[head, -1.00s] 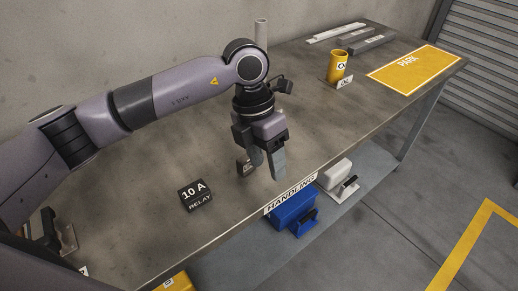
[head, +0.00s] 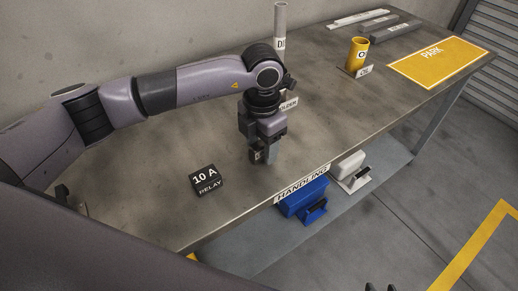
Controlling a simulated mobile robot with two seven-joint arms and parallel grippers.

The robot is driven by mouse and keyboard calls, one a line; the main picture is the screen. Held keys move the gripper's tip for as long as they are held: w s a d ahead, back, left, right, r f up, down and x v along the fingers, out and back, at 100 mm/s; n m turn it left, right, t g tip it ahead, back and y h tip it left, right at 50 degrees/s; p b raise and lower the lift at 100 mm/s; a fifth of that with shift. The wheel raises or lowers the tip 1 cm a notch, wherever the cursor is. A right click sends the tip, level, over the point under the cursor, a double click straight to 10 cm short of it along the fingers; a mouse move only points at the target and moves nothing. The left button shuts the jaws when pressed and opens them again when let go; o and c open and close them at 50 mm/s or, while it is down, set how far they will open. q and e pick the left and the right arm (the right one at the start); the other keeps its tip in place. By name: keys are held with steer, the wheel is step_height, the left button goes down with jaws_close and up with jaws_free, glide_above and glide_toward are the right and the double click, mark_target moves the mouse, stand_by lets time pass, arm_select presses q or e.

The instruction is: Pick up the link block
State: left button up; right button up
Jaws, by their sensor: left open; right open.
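The label is too small to read. Two dark tips of my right gripper (head: 381,287) show at the bottom edge, apart and empty, away from the bench.
A black 10 A relay block (head: 206,180) lies left of my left gripper. A grey post (head: 280,25) and a yellow cup (head: 358,54) stand further back. A yellow PARK mat (head: 440,63) lies at the far right. Blue (head: 304,198) and white (head: 348,166) items sit on the lower shelf.

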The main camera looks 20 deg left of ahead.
arm_select(q)
jaws_close()
steer(key=shift+r, duration=0.15)
